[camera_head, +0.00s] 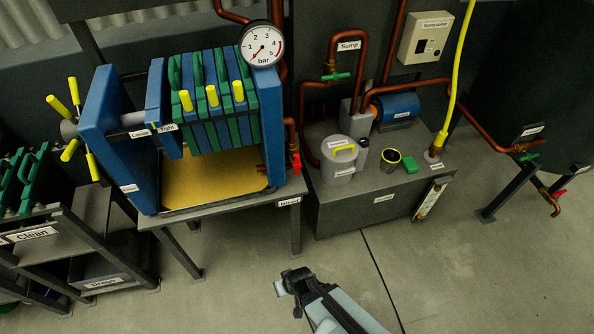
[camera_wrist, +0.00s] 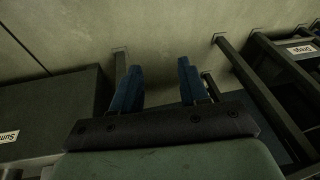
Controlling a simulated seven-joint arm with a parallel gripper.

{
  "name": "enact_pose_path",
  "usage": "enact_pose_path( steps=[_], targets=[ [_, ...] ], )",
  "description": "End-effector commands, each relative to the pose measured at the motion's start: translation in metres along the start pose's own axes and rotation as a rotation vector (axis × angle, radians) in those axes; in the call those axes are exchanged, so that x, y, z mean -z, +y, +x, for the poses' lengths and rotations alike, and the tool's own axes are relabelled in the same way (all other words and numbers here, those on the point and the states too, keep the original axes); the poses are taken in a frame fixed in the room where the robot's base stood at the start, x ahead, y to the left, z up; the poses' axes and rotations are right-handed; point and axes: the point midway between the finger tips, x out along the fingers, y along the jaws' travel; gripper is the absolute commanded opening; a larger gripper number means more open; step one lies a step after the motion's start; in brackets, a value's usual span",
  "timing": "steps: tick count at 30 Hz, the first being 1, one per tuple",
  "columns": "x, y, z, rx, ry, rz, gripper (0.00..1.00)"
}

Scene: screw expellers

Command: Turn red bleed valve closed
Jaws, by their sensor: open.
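The red bleed valve (camera_head: 296,163) is a small red handle on a copper pipe at the right side of the blue filter press, above the "Bleed" label (camera_head: 289,201). Its exact handle angle is too small to tell. My gripper (camera_head: 290,294) is low over the floor in front of the press stand, below the valve in the head view and well apart from it. In the wrist view, its two blue fingers (camera_wrist: 158,90) are spread apart with nothing between them. The valve does not show in the wrist view.
The press table (camera_head: 220,206) stands behind my gripper on dark legs. The grey sump box (camera_head: 340,205) is to its right. A rack labelled "Clean" (camera_head: 55,228) stands at left. A second red handle (camera_head: 559,193) is at far right. The floor around my gripper is clear.

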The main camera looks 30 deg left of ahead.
Motion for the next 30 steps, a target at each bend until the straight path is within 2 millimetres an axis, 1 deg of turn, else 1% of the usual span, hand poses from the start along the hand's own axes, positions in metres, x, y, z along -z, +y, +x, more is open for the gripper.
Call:
enact_pose_path(
  steps=[1, 3, 6, 8, 9, 12, 15, 17, 18, 22, 27, 30],
  targets=[
    [0.018, -0.005, -0.001, 0.007, 0.084, -0.002, 0.44],
    [0.043, -0.007, -0.005, 0.011, 0.202, 0.001, 0.44],
    [0.078, -0.005, -0.015, 0.005, 0.372, 0.013, 0.44],
    [0.097, -0.003, -0.024, -0.003, 0.472, 0.020, 0.44],
    [0.109, -0.002, -0.030, -0.011, 0.538, 0.025, 0.44],
    [0.135, 0.004, -0.049, -0.037, 0.701, 0.037, 0.44],
    [0.158, 0.012, -0.072, -0.073, 0.862, 0.049, 0.44],
    [0.170, 0.017, -0.087, -0.100, 0.958, 0.055, 0.44],
    [0.176, 0.021, -0.098, -0.120, 1.021, 0.060, 0.44],
    [0.192, 0.033, -0.136, -0.195, 1.223, 0.074, 0.44],
    [0.199, 0.047, -0.186, -0.313, 1.462, 0.083, 0.44],
    [0.199, 0.052, -0.209, -0.376, 1.569, 0.081, 0.44]
  ],
)
